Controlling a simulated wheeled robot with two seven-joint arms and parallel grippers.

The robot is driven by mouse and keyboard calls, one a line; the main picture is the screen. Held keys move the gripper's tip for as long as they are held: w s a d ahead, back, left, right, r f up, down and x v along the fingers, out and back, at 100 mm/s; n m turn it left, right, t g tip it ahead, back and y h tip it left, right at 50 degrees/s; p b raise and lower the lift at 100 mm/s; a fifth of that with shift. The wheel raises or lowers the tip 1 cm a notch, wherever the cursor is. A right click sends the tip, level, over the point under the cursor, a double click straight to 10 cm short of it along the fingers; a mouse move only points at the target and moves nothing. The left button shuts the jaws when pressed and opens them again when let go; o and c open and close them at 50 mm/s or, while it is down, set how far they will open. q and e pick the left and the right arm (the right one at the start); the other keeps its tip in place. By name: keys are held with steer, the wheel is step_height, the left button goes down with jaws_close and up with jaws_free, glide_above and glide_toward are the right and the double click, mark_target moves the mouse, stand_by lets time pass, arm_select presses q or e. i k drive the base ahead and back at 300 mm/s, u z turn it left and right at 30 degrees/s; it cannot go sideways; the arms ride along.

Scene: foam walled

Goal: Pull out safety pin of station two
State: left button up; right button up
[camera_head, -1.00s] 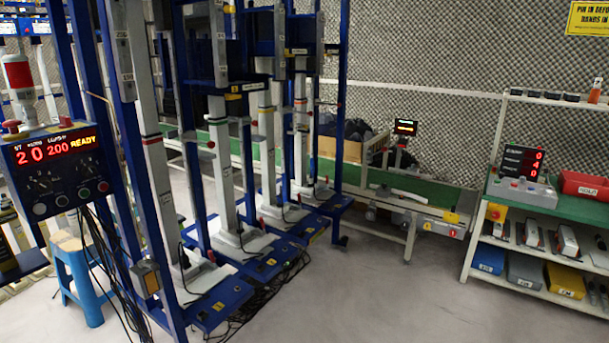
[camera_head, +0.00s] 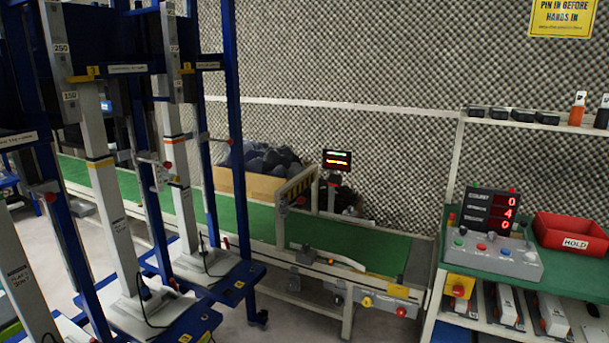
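Neither of my grippers is in view. Blue-framed test stations with grey columns stand on the left. A small yellow tag (camera_head: 93,71) sits on the nearer full column (camera_head: 112,190); its number is too small to be sure of, so I cannot tell which station is two. The lower left station is cut off by the frame edge.
A green conveyor (camera_head: 255,218) runs along the foam wall behind the stations. A shelf bench on the right holds a control box (camera_head: 490,250) and a red HOLD bin (camera_head: 570,236). A yellow sign (camera_head: 562,17) hangs above. Some grey floor is clear below the conveyor.

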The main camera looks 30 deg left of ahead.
mark_target(49, 197)
steer(key=u, duration=0.35)
steer(key=i, duration=1.8)
steer(key=u, duration=1.05)
